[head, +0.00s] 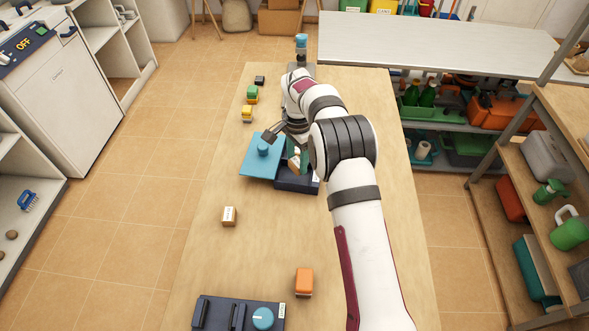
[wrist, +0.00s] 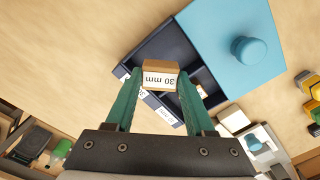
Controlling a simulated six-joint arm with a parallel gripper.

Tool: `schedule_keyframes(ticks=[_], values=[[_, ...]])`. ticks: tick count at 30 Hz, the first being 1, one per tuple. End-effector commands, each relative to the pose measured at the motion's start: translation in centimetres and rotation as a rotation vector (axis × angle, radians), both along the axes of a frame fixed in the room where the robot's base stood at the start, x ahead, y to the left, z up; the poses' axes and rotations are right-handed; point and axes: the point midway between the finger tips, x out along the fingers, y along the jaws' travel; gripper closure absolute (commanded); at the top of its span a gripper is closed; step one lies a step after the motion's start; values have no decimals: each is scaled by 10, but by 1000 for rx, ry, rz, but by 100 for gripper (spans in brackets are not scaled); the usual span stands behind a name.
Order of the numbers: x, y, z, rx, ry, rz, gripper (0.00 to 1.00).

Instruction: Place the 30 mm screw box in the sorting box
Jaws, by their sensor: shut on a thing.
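The 30 mm screw box (wrist: 160,79), a small brown carton with a white "30 mm" label, is between the green fingers of my gripper (wrist: 161,76) in the wrist view. My gripper is shut on it. It overlaps the open, dark blue sorting box (wrist: 131,58), which has several compartments; I cannot tell how high above them it is. In the head view my gripper (head: 296,157) is over the sorting box (head: 297,185), partly hidden by my arm. The light blue lid (head: 257,167) with its round knob lies at the left, off the compartments.
A labelled carton (head: 229,216) and an orange block (head: 304,281) stand nearer on the table. A dark case (head: 212,314) with a blue knob is at the front edge. Small yellow and green blocks (head: 250,97) stand at the far left. Bare table lies between.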

Motion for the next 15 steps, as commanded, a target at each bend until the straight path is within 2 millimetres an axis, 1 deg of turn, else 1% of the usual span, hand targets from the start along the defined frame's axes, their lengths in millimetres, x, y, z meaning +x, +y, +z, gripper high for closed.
schedule_keyframes(ticks=[1,4,9,15], values=[[1,5,-4,0,0,1,100],[2,8,-13,-1,1,-2,100],[2,8,-44,-1,1,-2,100],[2,8,-45,1,-1,-3,100]])
